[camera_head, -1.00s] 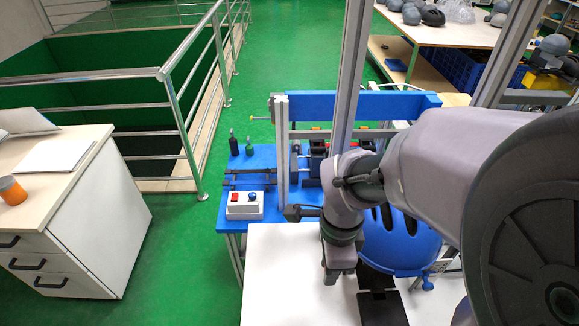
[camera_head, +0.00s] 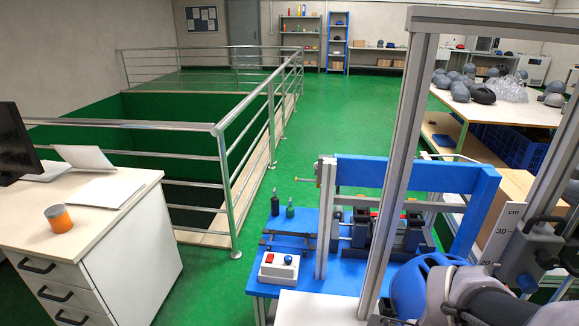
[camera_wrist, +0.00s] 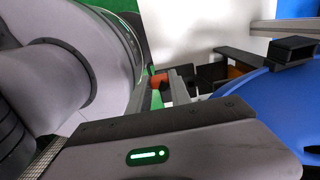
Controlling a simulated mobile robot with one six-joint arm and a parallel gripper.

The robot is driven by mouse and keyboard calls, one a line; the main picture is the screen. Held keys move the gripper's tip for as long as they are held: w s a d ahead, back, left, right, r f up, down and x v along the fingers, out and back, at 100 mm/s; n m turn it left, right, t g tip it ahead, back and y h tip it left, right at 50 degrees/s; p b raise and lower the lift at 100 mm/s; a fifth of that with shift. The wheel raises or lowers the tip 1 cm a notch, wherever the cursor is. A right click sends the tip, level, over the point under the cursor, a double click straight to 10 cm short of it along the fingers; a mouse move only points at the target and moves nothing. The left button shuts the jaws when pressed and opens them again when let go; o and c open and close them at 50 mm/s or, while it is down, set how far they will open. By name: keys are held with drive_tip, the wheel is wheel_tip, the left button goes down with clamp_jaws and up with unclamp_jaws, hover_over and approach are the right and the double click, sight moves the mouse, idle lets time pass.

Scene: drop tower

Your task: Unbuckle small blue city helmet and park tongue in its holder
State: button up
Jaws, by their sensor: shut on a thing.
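The blue helmet (camera_head: 409,290) is at the lower right of the head view, partly behind my arm. In the wrist view its smooth blue shell (camera_wrist: 285,115) fills the right side. My gripper (camera_wrist: 182,84) shows in the wrist view, just left of the helmet's edge. It is shut on a small dark part (camera_wrist: 208,76), apparently a strap or buckle piece; I cannot tell whether it is the tongue. A black bracket-like piece (camera_wrist: 292,48) lies against the shell. The strap's course and the tongue holder cannot be made out.
A grey metal frame (camera_head: 400,150) with a blue crossbeam (camera_head: 415,175) stands around the work area. A control box (camera_head: 279,267) sits on the blue table. The white tabletop (camera_head: 310,308) is partly clear. Railings and a drawer desk (camera_head: 130,240) stand left.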

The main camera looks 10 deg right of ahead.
drive_tip(key=shift+s+d+f, duration=0.4)
drive_tip(key=shift+s+d, duration=1.2)
drive_tip(key=shift+d, duration=1.75)
drive_tip(key=shift+s+d+f, duration=0.35)
drive_tip(key=shift+s+d, duration=1.25)
drive_tip(key=shift+d, duration=1.75)
drive_tip(key=d+r+p, duration=0.2)
drive_tip(key=d+p, duration=0.2)
drive_tip(key=d, duration=0.9)
drive_tip(key=w+d+r+p, duration=0.4)
drive_tip(key=w+r+p, duration=0.5)
drive_tip(key=shift+d, duration=0.35)
drive_tip(key=w+a, duration=0.3)
drive_tip(key=w, duration=0.2)
drive_tip(key=shift+w+a+r, duration=0.2)
drive_tip(key=shift+w+a, duration=0.05)
drive_tip(key=shift+a, duration=0.05)
drive_tip(key=shift+f+b, duration=0.2)
drive_tip(key=shift+b, duration=0.1)
drive_tip(key=shift+f+b, duration=0.6)
drive_tip(key=shift+f, duration=0.15)
